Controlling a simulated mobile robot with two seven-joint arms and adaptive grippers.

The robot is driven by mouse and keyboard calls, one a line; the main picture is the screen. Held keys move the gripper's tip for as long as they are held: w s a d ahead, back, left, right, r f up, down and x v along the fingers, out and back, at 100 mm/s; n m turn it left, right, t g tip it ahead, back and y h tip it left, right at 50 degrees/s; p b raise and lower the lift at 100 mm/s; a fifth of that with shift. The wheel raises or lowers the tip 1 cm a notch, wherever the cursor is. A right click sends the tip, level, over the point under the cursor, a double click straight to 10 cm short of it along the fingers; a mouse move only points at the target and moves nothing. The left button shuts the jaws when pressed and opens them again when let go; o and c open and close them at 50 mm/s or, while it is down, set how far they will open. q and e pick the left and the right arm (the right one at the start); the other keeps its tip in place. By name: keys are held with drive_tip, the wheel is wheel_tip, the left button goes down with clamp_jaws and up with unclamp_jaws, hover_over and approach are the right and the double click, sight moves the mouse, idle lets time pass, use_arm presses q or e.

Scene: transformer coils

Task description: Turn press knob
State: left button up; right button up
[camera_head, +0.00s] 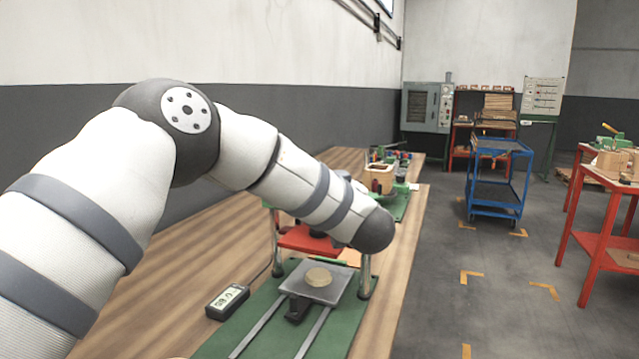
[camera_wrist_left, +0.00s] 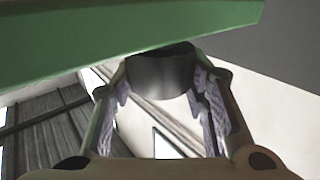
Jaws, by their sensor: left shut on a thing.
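The press (camera_head: 365,280) stands on the wooden bench, with a green base, metal posts and a red plate (camera_head: 312,241). A grey sliding plate (camera_head: 330,290) on rails at its front carries a round tan disc (camera_head: 319,276). In the left wrist view, a dark cylindrical knob (camera_wrist_left: 162,72) sticks out below a green part (camera_wrist_left: 130,35). My left gripper (camera_wrist_left: 162,92) has its two padded fingers on either side of the knob and is shut on it. In the head view my left arm hides the gripper, the knob and the press top. My right gripper is not in view.
A small dark meter (camera_head: 228,301) lies left of the press base. Farther along the bench (camera_head: 183,272) stands another green-based fixture (camera_head: 382,180). A blue cart (camera_head: 497,190) and a red table (camera_head: 612,182) stand to the right, with clear floor between.

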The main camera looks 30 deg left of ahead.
use_arm(q)
drive_tip(key=n+g+y, duration=0.1)
drive_tip(key=n+g+y+b, duration=0.1)
drive_tip(key=shift+w+f+g, duration=0.15)
drive_tip(key=shift+f+g, duration=0.15)
drive_tip(key=shift+f, duration=0.1)
drive_tip(key=shift+r+n+g+y+b, duration=0.2)
drive_tip(key=shift+n+g+y+b, duration=0.4)
drive_tip(key=shift+n+g, duration=0.4)
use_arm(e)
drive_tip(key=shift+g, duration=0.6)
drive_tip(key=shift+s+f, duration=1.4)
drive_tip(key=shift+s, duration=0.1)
use_arm(q)
drive_tip(key=shift+g, duration=0.3)
drive_tip(key=o, duration=1.1)
drive_tip(key=shift+a, duration=0.1)
drive_tip(key=shift+o, duration=0.2)
drive_tip(key=shift+r, duration=0.1)
drive_tip(key=v, duration=1.2)
drive_tip(key=shift+f, duration=0.25)
